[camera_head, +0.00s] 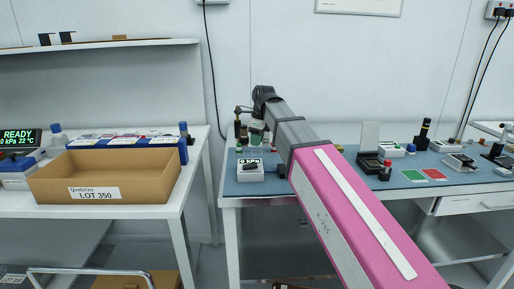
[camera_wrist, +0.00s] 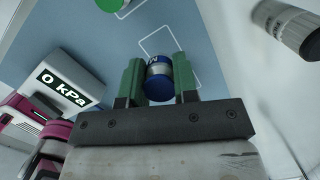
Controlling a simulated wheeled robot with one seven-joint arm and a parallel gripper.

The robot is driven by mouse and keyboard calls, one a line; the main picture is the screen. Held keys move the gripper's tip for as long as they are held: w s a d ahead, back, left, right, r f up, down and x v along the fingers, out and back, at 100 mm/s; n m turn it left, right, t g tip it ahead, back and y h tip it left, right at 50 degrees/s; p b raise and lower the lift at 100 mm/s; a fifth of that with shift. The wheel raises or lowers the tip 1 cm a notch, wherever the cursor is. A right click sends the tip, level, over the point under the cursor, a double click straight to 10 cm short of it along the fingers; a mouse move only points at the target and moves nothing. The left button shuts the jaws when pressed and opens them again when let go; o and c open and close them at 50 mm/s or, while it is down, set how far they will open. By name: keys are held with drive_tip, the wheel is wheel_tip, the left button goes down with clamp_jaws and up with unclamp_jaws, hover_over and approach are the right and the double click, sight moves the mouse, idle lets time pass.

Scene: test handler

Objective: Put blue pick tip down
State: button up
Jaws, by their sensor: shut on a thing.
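The blue pick tip (camera_wrist: 159,88) is a short blue cylinder with a pale grey band and a dark marking. It sits between the green fingers of my gripper (camera_wrist: 158,76) in the wrist view, one finger on each side. My gripper is shut on it. The blue mat (camera_wrist: 85,35) lies beyond it with white outlined squares; the tip overlaps one outline, and I cannot tell whether it touches the mat. In the head view my gripper (camera_head: 257,132) is at the back left of the bench, and the tip cannot be made out there.
A box reading 0 kPa (camera_wrist: 62,90) stands left of my gripper, also in the head view (camera_head: 250,170). A green round piece (camera_wrist: 109,4) is at the wrist view's top. A grey cylinder (camera_wrist: 290,25) is at right. A cardboard box (camera_head: 60,190) is on the left table.

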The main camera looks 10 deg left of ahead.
sight(257, 153)
drive_tip(key=shift+f, duration=1.65)
drive_tip(key=o, duration=0.9)
drive_tip(key=shift+f, duration=0.1)
wheel_tip(257, 153, up, 12)
drive_tip(key=d, duration=0.1)
drive_tip(key=shift+s+d, duration=0.15)
drive_tip(key=shift+d, duration=0.2)
